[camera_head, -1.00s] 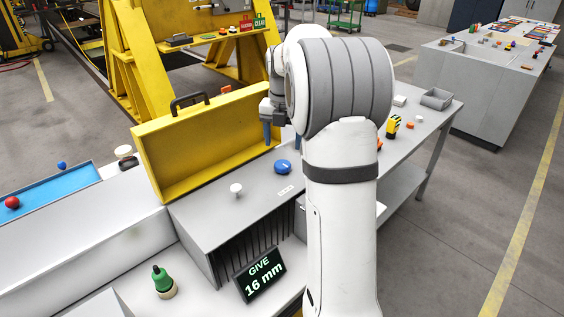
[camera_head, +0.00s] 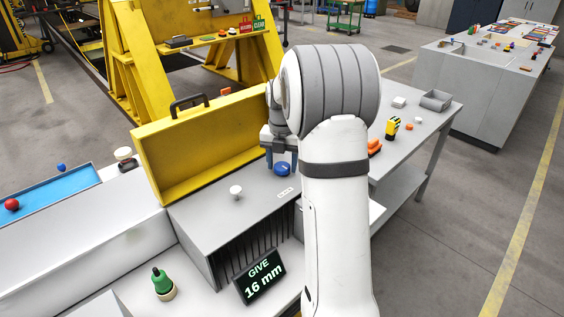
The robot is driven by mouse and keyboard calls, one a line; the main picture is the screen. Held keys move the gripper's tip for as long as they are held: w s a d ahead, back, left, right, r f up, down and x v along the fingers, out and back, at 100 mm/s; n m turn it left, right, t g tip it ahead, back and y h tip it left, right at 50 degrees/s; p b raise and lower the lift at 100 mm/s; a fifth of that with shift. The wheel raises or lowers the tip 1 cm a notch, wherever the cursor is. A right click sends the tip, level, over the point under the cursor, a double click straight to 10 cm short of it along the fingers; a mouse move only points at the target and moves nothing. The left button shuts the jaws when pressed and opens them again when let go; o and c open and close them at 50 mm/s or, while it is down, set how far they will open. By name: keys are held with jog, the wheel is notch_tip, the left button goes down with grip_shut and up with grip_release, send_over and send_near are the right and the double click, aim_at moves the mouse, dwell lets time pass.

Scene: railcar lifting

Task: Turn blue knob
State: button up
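The blue knob (camera_head: 281,169) sits on the grey top of the control box (camera_head: 215,215), right of a white knob (camera_head: 236,191). My gripper (camera_head: 281,160) points down at the blue knob. Its two blue fingers are spread apart, one toward each side of the knob, with the tips at about its height in the picture. I cannot tell whether they touch it. My arm hides part of the box to the right.
A yellow open case lid (camera_head: 205,143) with a black handle stands right behind the knobs. A green bell-shaped piece (camera_head: 161,284) is at the lower left. A blue tray (camera_head: 45,192) lies at the left. Orange and yellow items (camera_head: 392,127) lie on the bench at right.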

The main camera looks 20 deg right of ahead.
jog(key=c, duration=0.7)
